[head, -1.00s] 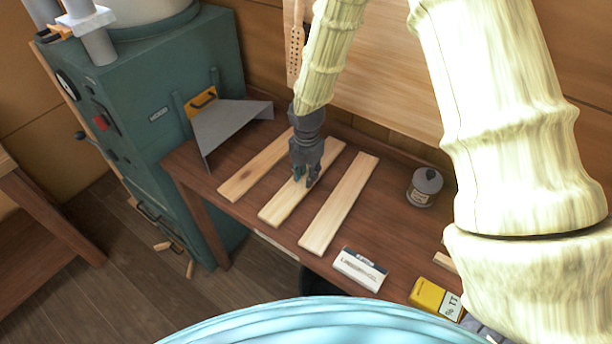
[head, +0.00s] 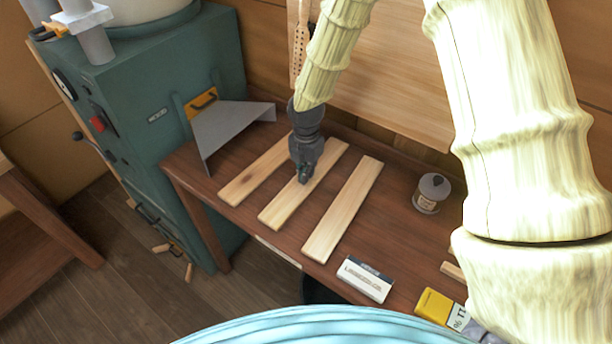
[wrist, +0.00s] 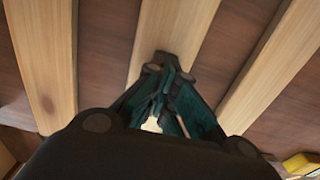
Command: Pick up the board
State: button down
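Three pale wooden boards lie side by side, flat on the brown workbench: a left board (head: 254,174), a middle board (head: 284,207) and a right board (head: 340,212). My gripper (head: 304,180) is over the middle board, pointing down. In the wrist view the fingertips (wrist: 168,70) are drawn together over the middle board (wrist: 180,25), which is wider than the fingers and extends past them on both sides. No board is seen between the fingers. Whether the tips touch the wood is unclear. The gripper body hides the near part of that board.
The workbench (head: 400,235) holds a grey-lidded can (head: 431,193), a white box (head: 364,279) and a yellow box (head: 437,307) to the right. A green machine (head: 150,130) with a grey metal chute (head: 232,130) stands at the left. A wooden wall rises behind.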

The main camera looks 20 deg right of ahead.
jog(key=shift+s+a+r+b, duration=0.15)
jog(key=shift+a+r+b, duration=0.05)
jog(key=shift+r, duration=0.25)
jog(key=shift+s+a+r+b, duration=0.15)
jog(key=shift+r+b, duration=0.05)
jog(key=shift+r, duration=0.2)
jog(key=r+b, duration=0.2)
jog(key=b, duration=0.2)
send_over(270, 216)
jog(key=shift+s, duration=0.1)
jog(key=c, duration=2.2)
grip_release()
jog(key=o, duration=1.8)
jog(key=shift+c, duration=0.2)
